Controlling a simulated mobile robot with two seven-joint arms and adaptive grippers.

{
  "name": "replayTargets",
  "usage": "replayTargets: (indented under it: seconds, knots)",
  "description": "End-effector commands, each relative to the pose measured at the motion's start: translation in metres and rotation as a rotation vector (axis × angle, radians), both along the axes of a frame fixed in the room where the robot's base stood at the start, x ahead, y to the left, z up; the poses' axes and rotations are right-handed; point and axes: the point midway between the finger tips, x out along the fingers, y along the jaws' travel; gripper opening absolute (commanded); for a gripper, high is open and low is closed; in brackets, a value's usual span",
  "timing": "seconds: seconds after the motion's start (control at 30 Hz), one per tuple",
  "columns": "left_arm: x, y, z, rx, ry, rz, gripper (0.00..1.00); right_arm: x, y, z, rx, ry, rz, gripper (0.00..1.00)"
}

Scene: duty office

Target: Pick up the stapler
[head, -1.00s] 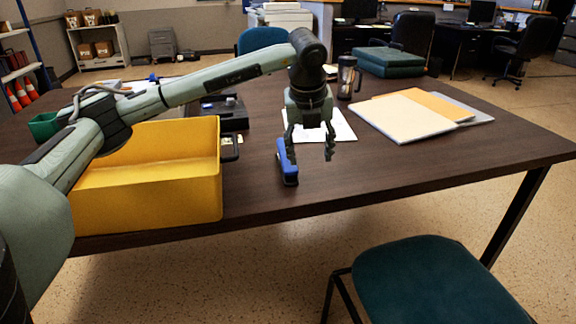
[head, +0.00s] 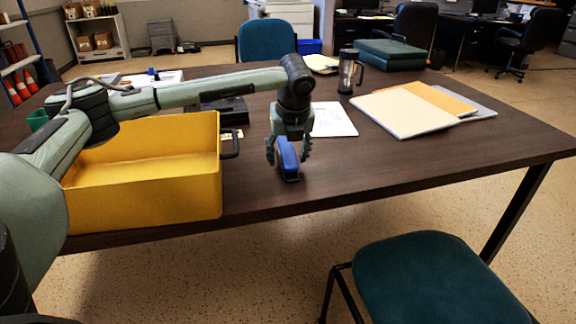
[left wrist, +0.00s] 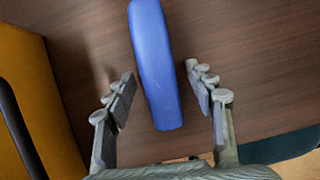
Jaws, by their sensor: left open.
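The blue stapler (head: 288,160) stands on the dark table right of the yellow bin. My left gripper (head: 287,158) is low over it, with one finger on each side. In the left wrist view the stapler (left wrist: 156,65) runs between the two open fingers (left wrist: 160,92), with gaps showing on both sides. The gripper is open and holds nothing. My right gripper is not in view.
The yellow bin (head: 150,195) with a dark handle stands close to the left of the gripper. Paper (head: 333,120), folders (head: 405,112) and a travel mug (head: 348,75) lie or stand farther back. The table (head: 400,165) right of the stapler is clear. A teal chair (head: 440,280) stands in front.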

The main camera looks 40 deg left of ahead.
Motion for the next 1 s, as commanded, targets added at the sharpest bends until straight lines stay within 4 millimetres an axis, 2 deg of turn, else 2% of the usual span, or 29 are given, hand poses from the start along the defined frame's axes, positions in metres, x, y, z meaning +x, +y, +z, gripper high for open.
replayTargets:
  seconds: [0.07,0.4,0.5,0.8,0.87,1.0]
  knots:
    - [0.000,0.000,0.000,0.000,0.000,0.000,0.52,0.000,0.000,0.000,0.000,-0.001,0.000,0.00]
    - [0.000,0.000,0.000,0.000,0.000,-0.001,0.10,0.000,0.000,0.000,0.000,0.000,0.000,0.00]
    - [0.000,0.000,0.000,-0.001,0.000,0.000,0.00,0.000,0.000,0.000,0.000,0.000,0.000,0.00]
    - [0.001,-0.001,0.003,-0.001,-0.002,-0.001,0.00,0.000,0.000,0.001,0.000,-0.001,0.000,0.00]
    - [0.001,-0.001,0.008,-0.001,-0.004,-0.001,0.00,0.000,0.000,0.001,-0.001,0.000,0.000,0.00]
    - [0.001,-0.001,0.031,-0.003,-0.006,-0.001,0.00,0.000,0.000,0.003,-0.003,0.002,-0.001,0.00]
